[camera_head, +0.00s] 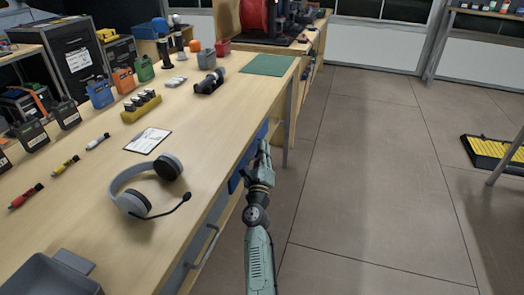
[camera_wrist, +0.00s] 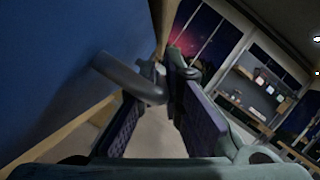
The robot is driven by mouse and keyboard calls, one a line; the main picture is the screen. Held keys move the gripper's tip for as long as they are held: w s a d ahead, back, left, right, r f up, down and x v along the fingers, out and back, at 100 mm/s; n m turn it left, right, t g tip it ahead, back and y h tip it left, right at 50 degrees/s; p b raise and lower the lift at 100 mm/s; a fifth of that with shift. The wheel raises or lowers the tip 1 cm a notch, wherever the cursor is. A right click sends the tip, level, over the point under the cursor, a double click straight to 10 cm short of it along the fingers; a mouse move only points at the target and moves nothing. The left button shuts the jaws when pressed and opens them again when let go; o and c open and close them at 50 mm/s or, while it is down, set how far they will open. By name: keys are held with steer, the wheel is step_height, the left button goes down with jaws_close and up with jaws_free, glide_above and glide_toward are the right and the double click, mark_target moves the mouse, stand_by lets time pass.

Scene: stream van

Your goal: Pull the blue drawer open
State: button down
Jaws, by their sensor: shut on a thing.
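The blue drawer (camera_head: 234,182) shows as a small piece of blue front under the workbench's right edge, partly hidden by the bench top and my arm. In the wrist view its blue front (camera_wrist: 55,65) fills the left side. A grey bar handle (camera_wrist: 128,78) sticks out from that front and reaches between my fingertips. My gripper (camera_head: 263,155) is beside the drawer front, below bench-top height. In the wrist view my gripper (camera_wrist: 165,85) is shut on the handle. How far the drawer stands out from the bench is hard to tell.
The workbench top (camera_head: 210,125) holds a headset (camera_head: 135,205), a white card (camera_head: 148,140), a green mat (camera_head: 268,65) and several tools. Another grey handle (camera_head: 203,245) is nearer along the bench side. A bench leg (camera_head: 288,125) stands beyond my gripper. The floor (camera_head: 360,170) to the right is clear.

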steer(key=s+d+b, duration=0.2)
steer(key=s+d, duration=0.2)
steer(key=d, duration=0.8)
steer(key=s+d+b, duration=0.3)
steer(key=s+d, duration=0.1)
steer(key=d, duration=0.8)
steer(key=shift+d+b, duration=0.2)
steer(key=shift+b, duration=0.15)
steer(key=c, duration=2)
jaws_free()
steer(key=shift+s, duration=0.1)
steer(key=v, duration=1.2)
